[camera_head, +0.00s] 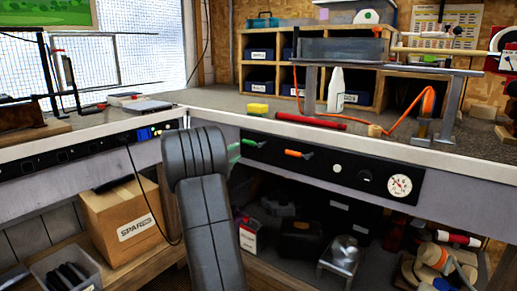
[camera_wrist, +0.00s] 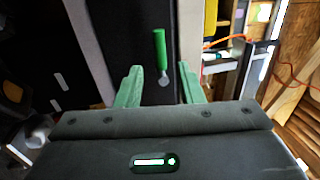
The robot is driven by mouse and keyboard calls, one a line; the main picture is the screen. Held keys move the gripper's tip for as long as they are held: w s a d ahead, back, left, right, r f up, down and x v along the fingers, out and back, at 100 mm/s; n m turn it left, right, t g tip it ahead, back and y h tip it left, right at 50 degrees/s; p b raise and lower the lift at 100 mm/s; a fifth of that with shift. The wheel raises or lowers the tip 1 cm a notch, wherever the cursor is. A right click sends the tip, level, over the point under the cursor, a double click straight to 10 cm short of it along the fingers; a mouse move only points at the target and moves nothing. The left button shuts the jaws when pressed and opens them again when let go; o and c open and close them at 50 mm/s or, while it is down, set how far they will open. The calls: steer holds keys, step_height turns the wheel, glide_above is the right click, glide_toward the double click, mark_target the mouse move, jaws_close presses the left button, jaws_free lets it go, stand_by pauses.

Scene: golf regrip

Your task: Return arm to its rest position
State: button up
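My arm, made of dark grey links, rises in the middle of the head view in front of the bench. My gripper (camera_wrist: 159,70) has two pale green fingers standing apart, with nothing held between them. In the wrist view a green-handled lever (camera_wrist: 160,48) on the black panel shows between and beyond the fingertips, apart from them. In the head view that green lever (camera_head: 253,144) sits on the bench's front panel, just right of my arm. Green fingertips (camera_head: 234,148) peek out beside my arm link, which hides most of the gripper.
The panel (camera_head: 315,166) also carries an orange lever (camera_head: 296,154) and a gauge (camera_head: 400,185). On the bench stand a white bottle (camera_head: 336,90), a yellow block (camera_head: 258,111) and a red rod (camera_head: 309,121). A cardboard box (camera_head: 125,215) is below left. Clutter fills the lower shelf.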

mark_target(249, 143)
steer(key=r+v, duration=0.1)
steer(key=v, duration=0.4)
steer(key=x, duration=0.4)
steer(key=b+x, duration=0.1)
steer(key=x, duration=0.4)
steer(key=f+b+x, duration=0.1)
steer(key=x, duration=0.3)
steer(key=shift+w+d, duration=0.2)
steer(key=shift+d, duration=0.05)
steer(key=shift+w+d+n+p, duration=0.1)
steer(key=shift+w+n+p, duration=0.05)
steer(key=shift+n+p, duration=0.2)
steer(key=shift+f+n+y, duration=0.3)
steer(key=shift+f+n, duration=0.15)
steer(key=shift+n, duration=0.8)
